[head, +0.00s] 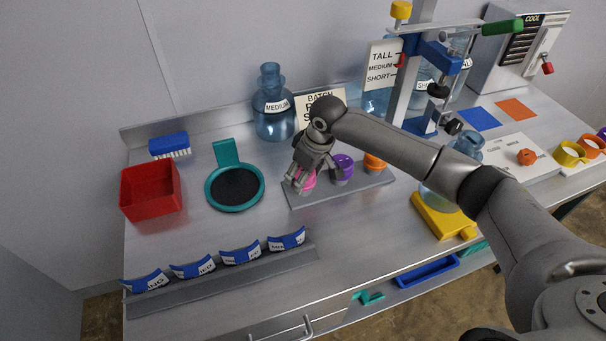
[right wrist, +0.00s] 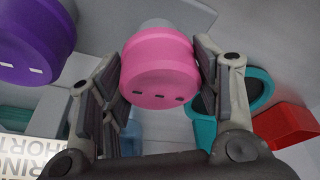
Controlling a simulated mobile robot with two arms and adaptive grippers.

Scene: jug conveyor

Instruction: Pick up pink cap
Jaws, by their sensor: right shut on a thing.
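The pink cap (head: 307,181) is at the left end of a grey cap rack (head: 330,193) on the metal bench in the head view. My right gripper (head: 301,182) reaches down over it and is shut on it. In the right wrist view the pink cap (right wrist: 160,68) sits between the two finger pads, with a light grey peg or post end showing behind it. Whether the cap is clear of the rack cannot be told. My left gripper is not in view.
A purple cap (head: 343,168) stands close beside the pink one, and an orange cap (head: 375,161) farther right. A teal round tray (head: 235,202) and a red bin (head: 151,190) lie left. A blue jug (head: 272,118) stands behind.

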